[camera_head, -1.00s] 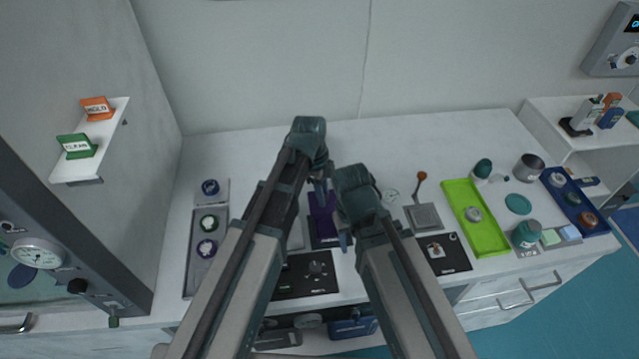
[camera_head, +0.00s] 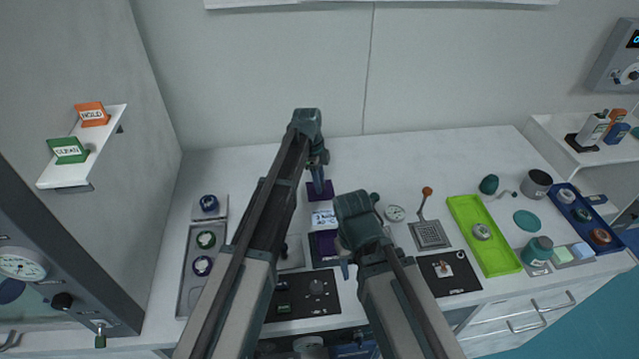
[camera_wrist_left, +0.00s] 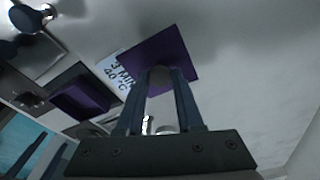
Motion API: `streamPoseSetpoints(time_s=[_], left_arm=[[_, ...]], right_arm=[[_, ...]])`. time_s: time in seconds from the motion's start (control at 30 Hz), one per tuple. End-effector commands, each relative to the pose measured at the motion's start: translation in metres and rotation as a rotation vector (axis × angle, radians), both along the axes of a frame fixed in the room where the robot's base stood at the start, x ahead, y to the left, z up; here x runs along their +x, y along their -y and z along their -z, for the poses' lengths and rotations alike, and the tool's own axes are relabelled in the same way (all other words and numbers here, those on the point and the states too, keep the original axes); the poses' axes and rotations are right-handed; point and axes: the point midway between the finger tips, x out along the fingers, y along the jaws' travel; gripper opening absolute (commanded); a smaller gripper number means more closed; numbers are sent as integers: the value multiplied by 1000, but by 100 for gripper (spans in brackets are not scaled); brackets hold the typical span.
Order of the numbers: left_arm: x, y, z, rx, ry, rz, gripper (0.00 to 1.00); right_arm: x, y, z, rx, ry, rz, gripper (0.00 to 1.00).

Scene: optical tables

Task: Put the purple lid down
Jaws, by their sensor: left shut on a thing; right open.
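The purple lid (camera_head: 327,188) is a flat square plate, held by my left gripper (camera_head: 319,185) behind the label card. In the left wrist view my left gripper (camera_wrist_left: 160,75) is shut on the middle of the purple lid (camera_wrist_left: 183,50). I cannot tell whether the lid touches the tabletop. The purple box (camera_head: 326,243) stands open in front of the card, and also shows in the left wrist view (camera_wrist_left: 80,99). My right gripper (camera_head: 346,268) is open and empty, just right of and in front of the box.
A white card (camera_head: 323,218) reading "3 MIN 40°C" lies between box and lid. A black panel (camera_head: 300,298) is in front. A lever plate (camera_head: 430,235) and a green tray (camera_head: 484,236) stand right. The white tabletop (camera_head: 250,170) is clear at the back.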

Motion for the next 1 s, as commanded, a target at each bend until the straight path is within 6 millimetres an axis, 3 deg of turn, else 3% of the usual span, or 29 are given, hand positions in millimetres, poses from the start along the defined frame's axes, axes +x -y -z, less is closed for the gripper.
streamPoseSetpoints(time_s=[0.03,0.1,0.33,0.47,0.7,1.0], left_arm=[[17,0,2,0,0,0,0],[25,-1,3,0,0,0,0],[30,-2,3,0,0,1,0],[43,-3,4,0,0,0,0],[40,-3,38,0,0,0,0],[40,-2,39,0,0,0,0]], right_arm=[[0,0,2,0,0,0,50],[0,0,3,0,0,0,50],[0,0,3,0,0,0,50],[0,0,4,0,0,0,50],[0,0,38,0,0,0,50],[0,0,39,0,0,0,50]])
